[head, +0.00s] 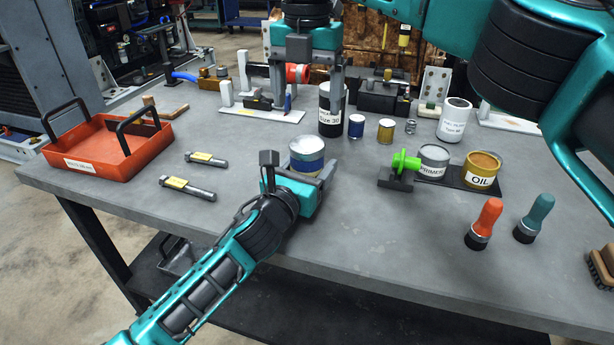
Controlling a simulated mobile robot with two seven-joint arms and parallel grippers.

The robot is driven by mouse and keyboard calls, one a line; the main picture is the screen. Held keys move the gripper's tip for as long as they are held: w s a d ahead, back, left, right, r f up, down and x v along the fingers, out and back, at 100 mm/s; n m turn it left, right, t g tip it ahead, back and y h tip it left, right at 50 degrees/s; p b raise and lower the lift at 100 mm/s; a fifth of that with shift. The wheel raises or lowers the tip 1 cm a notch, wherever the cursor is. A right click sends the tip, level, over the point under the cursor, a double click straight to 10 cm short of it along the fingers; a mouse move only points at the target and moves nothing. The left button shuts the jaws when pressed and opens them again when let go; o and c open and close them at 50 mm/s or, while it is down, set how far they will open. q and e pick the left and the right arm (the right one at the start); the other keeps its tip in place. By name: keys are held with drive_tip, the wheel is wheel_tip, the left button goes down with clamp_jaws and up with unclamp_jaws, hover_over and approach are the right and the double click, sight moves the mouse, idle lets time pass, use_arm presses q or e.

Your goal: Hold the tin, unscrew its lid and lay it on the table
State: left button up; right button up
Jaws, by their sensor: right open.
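The tin (306,162), with a blue band and a pale label, stands upright near the middle of the table. Its pale round lid (307,144) is on top. My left gripper (308,172) comes in low from the front left, with the tin between its fingers. One finger shows against the tin's right side; the other is mostly hidden. My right gripper (309,105) points straight down from above, behind and above the tin in the picture. Its two fingers are spread and nothing is between them.
A red tray (85,148) and two bolts (188,188) lie left on the table (400,250). A black-labelled canister (331,118) and small tins stand behind. A green-knobbed part (405,162), primer (434,162) and oil (481,170) tins stand right. The front middle is clear.

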sight(307, 144)
use_arm(q)
clamp_jaws()
use_arm(e)
drive_tip(key=m, duration=0.5)
drive_tip(key=shift+m, duration=0.4)
drive_tip(key=m, duration=0.3)
drive_tip(key=shift+m, duration=0.4)
drive_tip(key=m, duration=0.3)
drive_tip(key=shift+m, duration=0.3)
drive_tip(key=m, duration=0.4)
drive_tip(key=shift+f+m, duration=0.4)
drive_tip(key=shift+f, duration=3.6)
drive_tip(key=shift+c, duration=0.4)
